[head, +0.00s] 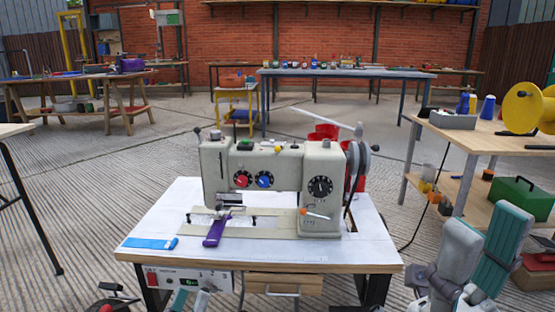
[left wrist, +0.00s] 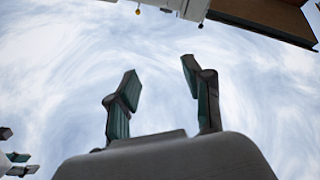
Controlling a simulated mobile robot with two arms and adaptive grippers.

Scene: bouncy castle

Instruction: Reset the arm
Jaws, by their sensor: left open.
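My left gripper (head: 190,298) shows only in part at the bottom edge of the head view, just below the front edge of the sewing table. In the left wrist view my left gripper (left wrist: 158,80) is open, with its two teal-padded fingers apart and nothing between them. My right gripper (head: 487,222) is large at the bottom right of the head view, to the right of the sewing table, with grey and teal parts. I cannot tell whether it is open.
A white-topped table (head: 160,212) carries a grey sewing machine (head: 215,170), a purple-handled tool (head: 217,230) and a blue item (head: 150,243). A wooden workbench (head: 480,137) with a yellow reel (head: 522,107) stands at the right. Open floor (head: 90,190) lies left of the table.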

